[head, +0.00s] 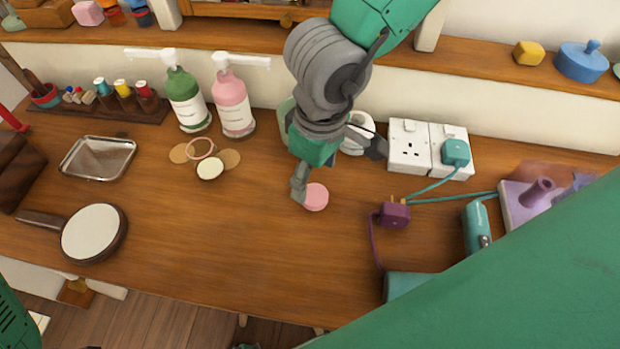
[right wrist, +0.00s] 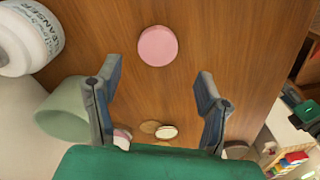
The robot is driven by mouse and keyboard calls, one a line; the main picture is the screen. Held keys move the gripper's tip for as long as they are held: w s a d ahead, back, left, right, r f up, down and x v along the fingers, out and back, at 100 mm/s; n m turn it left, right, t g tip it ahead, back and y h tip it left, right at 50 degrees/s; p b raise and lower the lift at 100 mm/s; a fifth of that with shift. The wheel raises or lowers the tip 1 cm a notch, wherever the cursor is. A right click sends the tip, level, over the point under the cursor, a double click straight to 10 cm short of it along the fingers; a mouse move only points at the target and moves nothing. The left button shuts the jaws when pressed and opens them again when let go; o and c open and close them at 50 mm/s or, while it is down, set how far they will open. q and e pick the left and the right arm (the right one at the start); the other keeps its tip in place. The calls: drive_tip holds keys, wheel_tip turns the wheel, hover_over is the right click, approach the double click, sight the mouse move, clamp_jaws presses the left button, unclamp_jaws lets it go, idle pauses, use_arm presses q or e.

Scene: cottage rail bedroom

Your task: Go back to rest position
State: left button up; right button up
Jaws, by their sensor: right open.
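My right gripper (head: 339,176) is open over the wooden desk (head: 200,255). In the right wrist view its two fingers (right wrist: 160,78) stand wide apart with nothing between the tips. A pink disc (head: 316,196) lies on the desk beside one fingertip in the head view. In the right wrist view the disc (right wrist: 157,46) lies beyond the fingertips, apart from both. A pale green cup (right wrist: 62,115) and a white labelled tub (right wrist: 28,40) are left of the fingers there. My left gripper is not in view; a bit of green at the lower left may be my left arm.
Green (head: 186,100) and pink (head: 233,105) pump bottles stand at the back. Sockets (head: 409,145), a purple plug (head: 394,214) and cables are to the right. A metal tray (head: 97,158) and round mirror (head: 92,232) lie left. The desk's front middle is clear.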

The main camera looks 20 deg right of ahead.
wheel_tip(320, 180, up, 7)
drive_tip(key=p, duration=0.2)
drive_tip(key=shift+f, duration=0.15)
drive_tip(key=shift+s, duration=0.1)
